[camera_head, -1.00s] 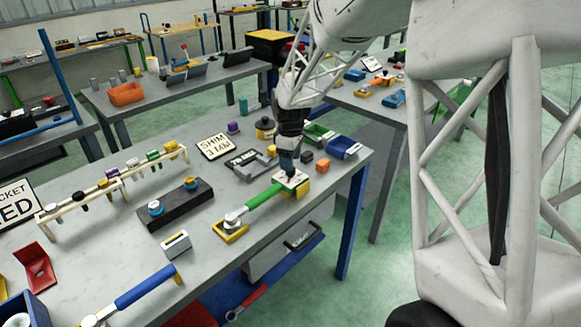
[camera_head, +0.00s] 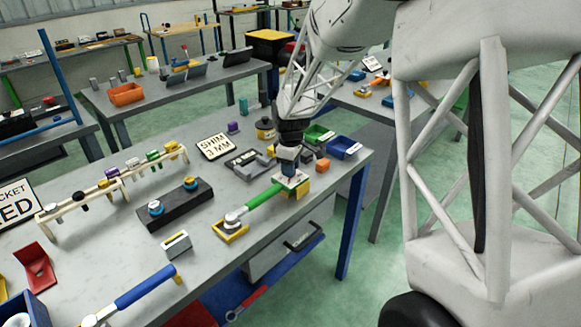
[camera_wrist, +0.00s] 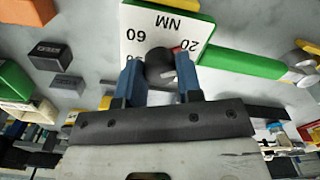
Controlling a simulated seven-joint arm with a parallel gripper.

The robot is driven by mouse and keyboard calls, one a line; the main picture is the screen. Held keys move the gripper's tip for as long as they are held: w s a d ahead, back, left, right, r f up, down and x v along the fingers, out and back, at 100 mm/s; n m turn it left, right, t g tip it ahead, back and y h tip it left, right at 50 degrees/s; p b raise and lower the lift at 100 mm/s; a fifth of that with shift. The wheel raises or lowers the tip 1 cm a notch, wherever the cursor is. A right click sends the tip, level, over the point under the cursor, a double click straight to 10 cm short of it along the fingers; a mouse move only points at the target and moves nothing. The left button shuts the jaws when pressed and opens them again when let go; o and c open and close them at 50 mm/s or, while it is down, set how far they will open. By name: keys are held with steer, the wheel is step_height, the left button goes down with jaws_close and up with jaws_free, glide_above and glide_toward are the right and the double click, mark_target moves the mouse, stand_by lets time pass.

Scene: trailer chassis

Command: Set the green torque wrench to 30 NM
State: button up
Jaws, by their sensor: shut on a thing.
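The green torque wrench (camera_head: 264,195) lies on the grey workbench, its head in a yellow holder (camera_head: 232,236) and its dial end toward the bench's right edge. A red mark (camera_wrist: 180,48) shows beside the 20. My gripper (camera_wrist: 160,68) has its blue fingers either side of the dark round dial knob (camera_wrist: 158,60) and is shut on it. I cannot tell the exact setting. My gripper (camera_head: 289,172) also stands above the dial in the head view.
A blue-handled wrench (camera_head: 145,287) lies at the near left. A black block with two fittings (camera_head: 172,207) and a shim sign (camera_head: 215,146) stand left of the gripper.

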steer(key=shift+m, duration=0.4)
steer(key=m, duration=0.5)
steer(key=shift+m, duration=0.4)
steer(key=m, duration=0.5)
steer(key=shift+m, duration=0.3)
steer(key=o, duration=0.9)
steer(key=shift+r, duration=0.1)
steer(key=shift+r, duration=3.8)
